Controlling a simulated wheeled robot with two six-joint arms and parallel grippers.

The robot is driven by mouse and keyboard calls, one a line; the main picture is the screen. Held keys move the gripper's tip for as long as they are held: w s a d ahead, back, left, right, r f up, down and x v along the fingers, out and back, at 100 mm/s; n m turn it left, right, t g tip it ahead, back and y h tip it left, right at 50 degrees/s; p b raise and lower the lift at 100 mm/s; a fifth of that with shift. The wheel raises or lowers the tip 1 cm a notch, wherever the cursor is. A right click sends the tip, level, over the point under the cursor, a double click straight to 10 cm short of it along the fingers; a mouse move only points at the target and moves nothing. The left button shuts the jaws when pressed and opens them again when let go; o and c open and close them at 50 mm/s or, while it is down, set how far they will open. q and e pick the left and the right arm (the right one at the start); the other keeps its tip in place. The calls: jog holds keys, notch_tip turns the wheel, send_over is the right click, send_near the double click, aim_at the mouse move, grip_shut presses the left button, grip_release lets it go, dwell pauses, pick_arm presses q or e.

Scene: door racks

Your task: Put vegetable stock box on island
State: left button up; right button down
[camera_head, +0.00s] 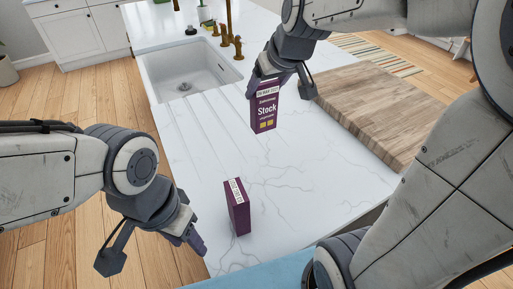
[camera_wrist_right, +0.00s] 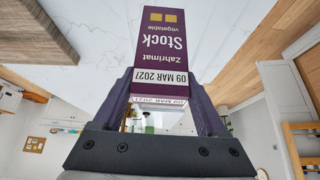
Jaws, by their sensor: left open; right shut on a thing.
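A purple vegetable stock box (camera_head: 264,110) is upright in my right gripper (camera_head: 266,82), over the white marble island (camera_head: 310,150). Whether its base touches the top I cannot tell. The right wrist view shows this box (camera_wrist_right: 161,45) upside down between the two fingers of the gripper (camera_wrist_right: 165,95), with its label facing the camera. My left gripper (camera_head: 183,238) is open and empty, left of the second box.
A sink (camera_head: 190,72) with brass taps (camera_head: 230,35) is set in the island at the back left. A thick wooden board (camera_head: 372,110) lies to the right of the held box. Bare marble lies between the two boxes. Wooden floor surrounds the island.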

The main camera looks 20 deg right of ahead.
jog(key=shift+s+a+f, duration=0.1)
jog(key=shift+s, duration=0.2)
jog(key=shift+w+a, duration=0.15)
pick_arm(q)
jog(key=shift+r+p, duration=0.9)
jog(key=shift+p, duration=0.35)
pick_arm(e)
jog(key=w+a+f, duration=0.5)
jog(key=w+f, duration=0.4)
jog(key=f, duration=0.1)
jog(key=shift+w+f, duration=0.3)
jog(key=shift+w, duration=0.05)
